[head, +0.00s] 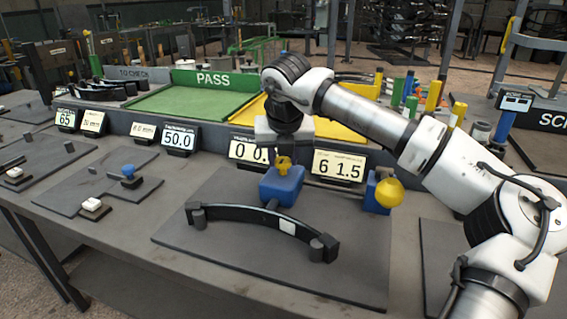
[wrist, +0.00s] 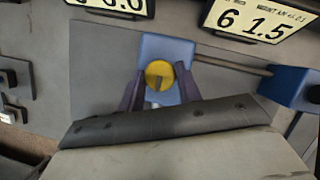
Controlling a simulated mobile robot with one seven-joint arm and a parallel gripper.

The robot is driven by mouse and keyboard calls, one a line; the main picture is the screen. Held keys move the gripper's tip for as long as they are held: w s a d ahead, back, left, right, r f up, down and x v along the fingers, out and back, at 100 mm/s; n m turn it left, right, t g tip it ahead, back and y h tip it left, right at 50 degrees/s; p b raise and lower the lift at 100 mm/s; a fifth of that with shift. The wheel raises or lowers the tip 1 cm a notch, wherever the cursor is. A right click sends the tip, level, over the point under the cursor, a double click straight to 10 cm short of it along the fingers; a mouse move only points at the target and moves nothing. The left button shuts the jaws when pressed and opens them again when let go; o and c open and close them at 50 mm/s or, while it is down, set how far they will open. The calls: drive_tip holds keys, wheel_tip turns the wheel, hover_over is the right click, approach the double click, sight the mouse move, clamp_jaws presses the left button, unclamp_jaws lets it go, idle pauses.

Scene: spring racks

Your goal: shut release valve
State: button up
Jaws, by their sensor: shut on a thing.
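A yellow valve knob (head: 284,163) sits on top of a blue block (head: 281,187) on a dark grey base plate. In the wrist view the same yellow knob (wrist: 160,74) is round with a dark slot. The blue block (wrist: 166,50) shows around it. My gripper (wrist: 160,82) has its two dark fingers on either side of the knob and is shut on it. In the head view my gripper (head: 284,150) comes down from above onto the knob, and its fingertips are hard to make out. The slot's exact angle is unclear.
A large yellow ball knob (head: 389,192) is on a second blue block to the right. A curved black leaf spring (head: 265,218) lies in front. Displays reading 61.5 (head: 338,165) and partly hidden digits (head: 249,153) stand behind. A green PASS tray (head: 190,98) is at the back.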

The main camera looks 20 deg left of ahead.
idle(0.6)
drive_tip(key=o, duration=1)
drive_tip(key=shift+c, duration=0.2)
drive_tip(key=shift+r, duration=0.15)
drive_tip(key=v, duration=1.3)
drive_tip(key=shift+s+r, duration=0.25)
drive_tip(key=shift+s, duration=0.05)
